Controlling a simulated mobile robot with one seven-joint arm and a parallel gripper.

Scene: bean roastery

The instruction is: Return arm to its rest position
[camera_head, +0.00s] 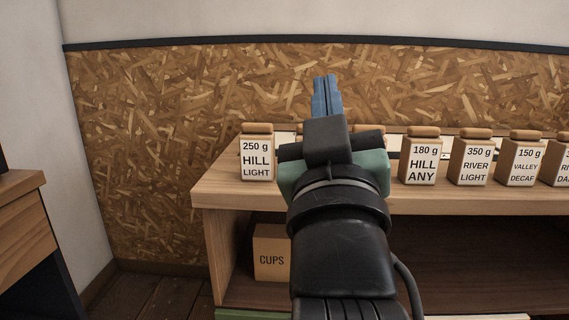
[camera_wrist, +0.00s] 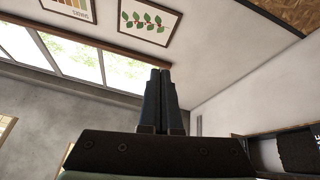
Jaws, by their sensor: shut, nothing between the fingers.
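My gripper (camera_head: 326,95) is shut and empty. In the head view my arm rises from the bottom middle, and its blue fingers point up in front of the chipboard wall, above the shelf top. In the wrist view the shut fingers (camera_wrist: 165,95) point up toward the upper wall and window. Nothing is held between them. My arm hides part of the shelf and whatever stands behind it.
A wooden shelf (camera_head: 222,189) carries labelled bags, including HILL LIGHT (camera_head: 257,158), HILL ANY (camera_head: 422,166), RIVER LIGHT (camera_head: 471,163) and VALLEY DECAF (camera_head: 521,163). A CUPS box (camera_head: 270,258) sits underneath. A wooden cabinet (camera_head: 25,225) stands at left. A window (camera_wrist: 75,60) and pictures (camera_wrist: 150,20) are overhead.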

